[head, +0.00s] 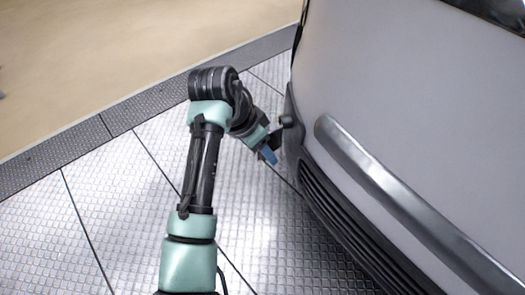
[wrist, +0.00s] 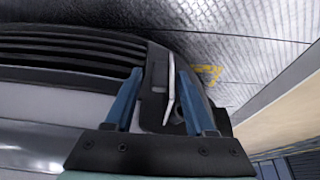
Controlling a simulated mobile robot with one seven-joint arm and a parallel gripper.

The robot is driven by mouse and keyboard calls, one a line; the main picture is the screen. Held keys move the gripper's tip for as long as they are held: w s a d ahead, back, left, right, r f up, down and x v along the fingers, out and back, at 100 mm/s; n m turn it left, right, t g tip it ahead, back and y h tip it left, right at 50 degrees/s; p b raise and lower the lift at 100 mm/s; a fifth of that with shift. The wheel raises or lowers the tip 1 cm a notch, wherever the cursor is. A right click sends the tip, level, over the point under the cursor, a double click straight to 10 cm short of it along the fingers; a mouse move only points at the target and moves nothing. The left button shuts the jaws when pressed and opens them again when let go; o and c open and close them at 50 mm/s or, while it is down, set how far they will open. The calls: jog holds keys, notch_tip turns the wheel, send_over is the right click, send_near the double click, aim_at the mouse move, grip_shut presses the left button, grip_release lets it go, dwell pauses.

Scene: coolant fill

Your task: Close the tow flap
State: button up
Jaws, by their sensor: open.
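The car's front bumper corner (head: 296,138) is dark and sits at the right of my arm in the head view. In the wrist view, a dark bumper panel with a small recess (wrist: 159,76) lies between my fingers. A thin pale strip (wrist: 171,88), which looks like the tow flap seen nearly edge-on, stands out beside the recess. My gripper (wrist: 161,72) is open, with one blue finger on either side of the recess and strip. In the head view my gripper (head: 268,154) is close to the bumper corner. I cannot tell whether a finger touches the flap.
The car's grey body (head: 420,90) with a metallic trim strip (head: 400,195) fills the right side. A slatted black grille (head: 335,215) runs below it. The metal tread floor (head: 110,200) is clear. A yellow mark (wrist: 208,74) shows on the floor beyond the bumper.

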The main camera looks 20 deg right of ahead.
jog(key=c, duration=0.8)
grip_shut()
jog(key=shift+s+d+f, duration=0.1)
jog(key=shift+s, duration=0.05)
dwell(0.5)
